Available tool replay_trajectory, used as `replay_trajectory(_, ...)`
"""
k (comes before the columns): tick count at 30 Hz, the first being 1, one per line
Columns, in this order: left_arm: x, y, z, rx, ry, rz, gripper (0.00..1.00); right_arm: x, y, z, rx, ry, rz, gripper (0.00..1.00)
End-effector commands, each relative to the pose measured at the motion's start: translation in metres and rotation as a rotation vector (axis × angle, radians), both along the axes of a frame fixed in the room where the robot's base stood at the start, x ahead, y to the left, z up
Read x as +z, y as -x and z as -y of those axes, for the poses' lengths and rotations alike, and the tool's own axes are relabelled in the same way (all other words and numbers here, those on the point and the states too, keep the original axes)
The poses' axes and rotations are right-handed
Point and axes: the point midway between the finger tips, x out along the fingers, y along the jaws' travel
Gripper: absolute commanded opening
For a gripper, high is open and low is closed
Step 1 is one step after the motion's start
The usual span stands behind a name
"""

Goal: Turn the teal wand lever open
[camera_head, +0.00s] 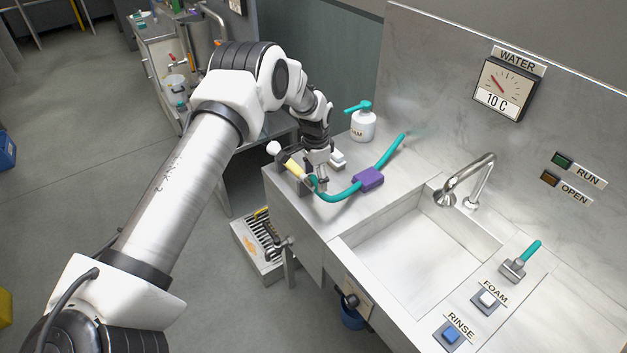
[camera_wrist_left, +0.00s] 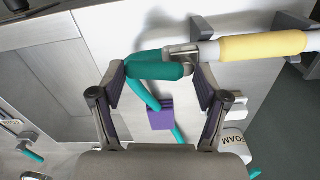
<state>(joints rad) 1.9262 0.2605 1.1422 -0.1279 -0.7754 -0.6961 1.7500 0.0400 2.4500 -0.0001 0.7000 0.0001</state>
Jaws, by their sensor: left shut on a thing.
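The spray wand, with its yellow grip (camera_head: 294,168), lies at the left end of the steel counter. It also shows in the left wrist view, where the yellow grip (camera_wrist_left: 262,47) is at the upper right, beside a metal fitting. The teal wand lever (camera_wrist_left: 160,71) is a short, round-ended bar by that fitting. My left gripper (camera_wrist_left: 160,82) has its fingers at the two sides of this teal bar and is shut on it. In the head view my left gripper (camera_head: 318,180) partly covers the wand's end. My right gripper is not in view.
A teal hose (camera_head: 345,195) runs through a purple block (camera_head: 368,179) toward the back wall. A white foam bottle (camera_head: 363,124) stands behind. The sink basin (camera_head: 405,255), faucet (camera_head: 470,180) and another teal-handled lever (camera_head: 520,260) are to the right.

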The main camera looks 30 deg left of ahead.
Motion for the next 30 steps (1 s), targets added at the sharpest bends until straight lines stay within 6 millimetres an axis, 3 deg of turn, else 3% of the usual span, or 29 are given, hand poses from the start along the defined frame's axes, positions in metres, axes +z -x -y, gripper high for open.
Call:
replay_trajectory(11,-0.0039,-0.0017,0.0021,0.169,0.000,-0.008,0.40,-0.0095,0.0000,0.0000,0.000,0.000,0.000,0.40)
replay_trajectory(26,-0.0035,-0.0019,0.0022,0.190,0.001,-0.008,0.40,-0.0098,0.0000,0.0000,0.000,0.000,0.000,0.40)
replay_trajectory(27,-0.0034,-0.0019,0.0022,0.190,0.001,-0.008,0.89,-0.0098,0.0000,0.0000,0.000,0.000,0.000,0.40)
replay_trajectory(28,-0.0032,-0.0022,0.0022,0.190,0.000,-0.008,0.99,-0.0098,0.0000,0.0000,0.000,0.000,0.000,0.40)
replay_trajectory(30,-0.0026,-0.0027,0.0022,0.189,0.001,-0.007,1.00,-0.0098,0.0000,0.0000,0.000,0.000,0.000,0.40)
